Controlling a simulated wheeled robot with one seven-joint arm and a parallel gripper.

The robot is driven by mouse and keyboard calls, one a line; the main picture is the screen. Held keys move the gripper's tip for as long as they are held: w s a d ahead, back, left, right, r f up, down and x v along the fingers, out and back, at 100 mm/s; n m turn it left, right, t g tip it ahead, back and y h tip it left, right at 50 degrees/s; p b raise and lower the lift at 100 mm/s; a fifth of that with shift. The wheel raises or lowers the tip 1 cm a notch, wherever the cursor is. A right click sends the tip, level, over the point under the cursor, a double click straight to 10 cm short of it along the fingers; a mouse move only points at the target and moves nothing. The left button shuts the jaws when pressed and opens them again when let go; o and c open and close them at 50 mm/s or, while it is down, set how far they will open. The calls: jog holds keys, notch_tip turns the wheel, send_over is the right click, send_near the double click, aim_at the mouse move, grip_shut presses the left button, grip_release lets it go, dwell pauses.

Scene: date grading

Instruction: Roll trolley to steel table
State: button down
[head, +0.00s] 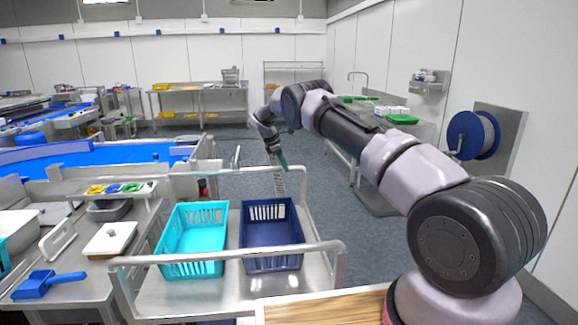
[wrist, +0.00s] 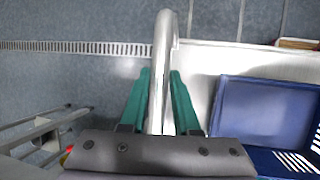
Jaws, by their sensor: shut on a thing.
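The steel trolley (head: 215,294) stands in front of me in the head view, with a raised tube rail at its near and far ends. It carries a turquoise basket (head: 196,268) on the left and a navy basket (head: 270,262) on the right; the navy one also shows in the wrist view (wrist: 262,108). My gripper (head: 283,163) reaches over to the far end. In the wrist view its green fingers (wrist: 160,80) are shut on the trolley's steel rail (wrist: 163,45), one on each side. Steel tables (head: 200,88) stand at the back wall and along the right wall (head: 352,149).
A steel bench (head: 95,290) with trays, a lidded tub and a blue scoop (head: 48,284) lies close on the left. A blue conveyor (head: 100,163) is beyond it. A hose reel (head: 473,136) hangs on the right wall. Grey floor (head: 235,144) is open beyond the trolley.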

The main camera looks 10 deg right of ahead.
jog(key=shift+a, duration=0.3)
jog(key=c, duration=0.7)
grip_release()
jog(key=shift+a, duration=0.1)
jog(key=shift+o, duration=0.2)
jog(key=shift+r, duration=0.2)
jog(key=v, duration=1)
jog(key=shift+r, duration=0.2)
